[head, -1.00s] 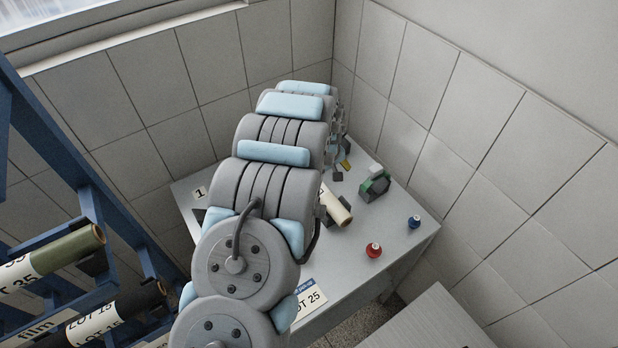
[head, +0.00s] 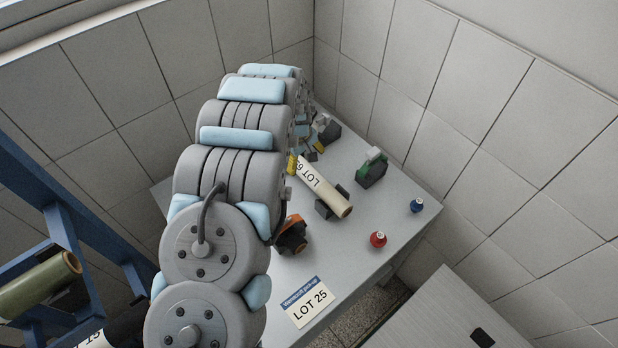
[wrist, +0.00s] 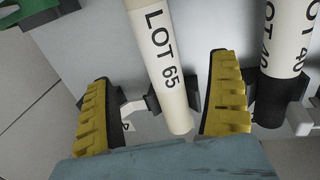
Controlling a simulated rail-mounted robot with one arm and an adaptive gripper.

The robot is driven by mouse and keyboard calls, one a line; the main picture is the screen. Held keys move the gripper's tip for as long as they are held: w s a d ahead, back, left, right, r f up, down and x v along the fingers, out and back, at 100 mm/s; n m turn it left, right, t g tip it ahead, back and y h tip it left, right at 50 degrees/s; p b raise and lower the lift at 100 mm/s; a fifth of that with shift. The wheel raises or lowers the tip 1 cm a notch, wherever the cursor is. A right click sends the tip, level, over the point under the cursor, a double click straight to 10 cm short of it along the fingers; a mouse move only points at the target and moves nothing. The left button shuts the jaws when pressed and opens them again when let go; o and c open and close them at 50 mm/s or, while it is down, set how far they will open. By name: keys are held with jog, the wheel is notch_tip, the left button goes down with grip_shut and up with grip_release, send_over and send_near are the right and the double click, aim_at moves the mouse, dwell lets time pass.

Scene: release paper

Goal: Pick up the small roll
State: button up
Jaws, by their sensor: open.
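A small cream roll marked LOT 65 (head: 322,185) lies on the grey table, with its near end over a dark cradle (head: 324,210). In the wrist view the roll (wrist: 160,50) runs down between the two yellow fingers of my gripper (wrist: 160,85). The fingers are open and spread to either side of it, with a gap on each side; I cannot tell how far above it they are. In the head view the yellow fingers of my gripper (head: 305,156) show by the roll's far end, partly hidden by my arm.
Another white roll, marked LOT 40 (wrist: 285,45), lies to the right in the wrist view. A green dispenser (head: 371,168), a red object (head: 378,239), a blue object (head: 417,205), an orange-black dispenser (head: 291,236) and a LOT 25 sign (head: 308,301) are on the table.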

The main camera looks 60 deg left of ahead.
aim_at(309, 171)
jog(key=shift+w+a+f+p, duration=0.1)
jog(key=shift+w+f+p, duration=0.1)
jog(key=shift+f, duration=0.8)
jog(key=shift+w+a+f+p, duration=0.1)
jog(key=shift+w+f+p, duration=0.05)
jog(key=shift+f, duration=0.85)
jog(key=shift+w+f+p, duration=0.15)
jog(key=shift+w+f, duration=0.05)
jog(key=shift+f, duration=0.8)
jog(key=shift+f, duration=0.1)
jog(key=shift+w+a+f, duration=0.1)
jog(key=shift+f, duration=0.5)
jog(key=shift+w+a+f, duration=0.15)
jog(key=shift+a+f, duration=0.05)
jog(key=shift+f, duration=0.05)
jog(key=shift+w+a+f+b, duration=0.1)
jog(key=shift+f+b, duration=0.25)
jog(key=shift+f, duration=0.4)
jog(key=shift+w+a+f+b, duration=0.1)
jog(key=shift+f+b, duration=0.25)
jog(key=shift+f, duration=0.4)
jog(key=shift+d, duration=0.1)
jog(key=c, duration=1.3)
jog(key=shift+c, duration=0.2)
